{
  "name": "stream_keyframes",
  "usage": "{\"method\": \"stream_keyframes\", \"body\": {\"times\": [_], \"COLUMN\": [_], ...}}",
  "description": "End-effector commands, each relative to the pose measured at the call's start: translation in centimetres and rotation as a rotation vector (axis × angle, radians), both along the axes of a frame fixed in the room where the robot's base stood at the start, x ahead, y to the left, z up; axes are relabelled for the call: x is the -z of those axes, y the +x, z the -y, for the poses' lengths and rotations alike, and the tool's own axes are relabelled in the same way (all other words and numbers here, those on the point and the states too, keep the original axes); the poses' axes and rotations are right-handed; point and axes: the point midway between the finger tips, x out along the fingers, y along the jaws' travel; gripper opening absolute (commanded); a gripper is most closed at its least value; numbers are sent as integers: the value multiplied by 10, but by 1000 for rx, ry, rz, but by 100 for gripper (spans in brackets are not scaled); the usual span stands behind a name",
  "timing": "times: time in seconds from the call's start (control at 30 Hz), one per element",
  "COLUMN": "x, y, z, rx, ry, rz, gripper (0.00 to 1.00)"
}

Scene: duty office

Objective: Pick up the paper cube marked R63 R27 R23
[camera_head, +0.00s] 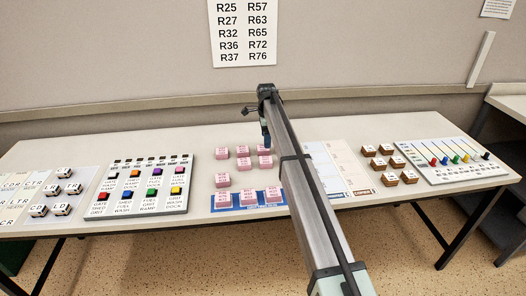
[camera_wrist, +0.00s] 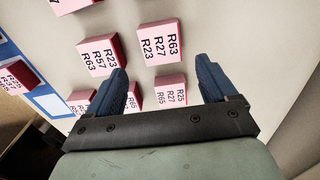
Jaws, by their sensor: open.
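The pink paper cube marked R63 R27 R23 (camera_wrist: 162,42) sits on the pale table in the upper middle of the wrist view, label up. It lies beyond the fingertips, between their lines, and is apart from them. My gripper (camera_wrist: 160,76) is open and empty, with dark blue fingers. In the head view my gripper (camera_head: 266,136) hangs over the table near the group of pink cubes (camera_head: 243,152). Their labels are too small there to tell which is R63 R27 R23.
A cube marked R23 R57 R63 (camera_wrist: 97,56) stands left of it. A cube marked R25 R27 R65 (camera_wrist: 171,93) sits between the fingers, partly hidden. A blue-edged strip (camera_head: 218,207) holds several pink cubes. Button panel (camera_head: 101,186) left; brown blocks (camera_head: 368,150) and slider panel (camera_head: 440,175) right.

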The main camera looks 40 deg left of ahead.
Motion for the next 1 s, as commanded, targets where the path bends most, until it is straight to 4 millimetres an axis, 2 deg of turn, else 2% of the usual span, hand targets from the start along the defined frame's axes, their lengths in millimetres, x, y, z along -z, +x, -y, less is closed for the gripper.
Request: {"method": "stream_keyframes", "body": {"times": [0.27, 0.6, 0.83, 1.0], "x": [16, 54, 56, 56], "y": [-2, -3, -3, -3], "z": [-4, -9, -9, -9], "rx": [-1, 0, 0, 0], "ry": [-1, -1, 0, 0], "rz": [-1, -1, 0, 0], "gripper": [85, 85, 85, 70]}}
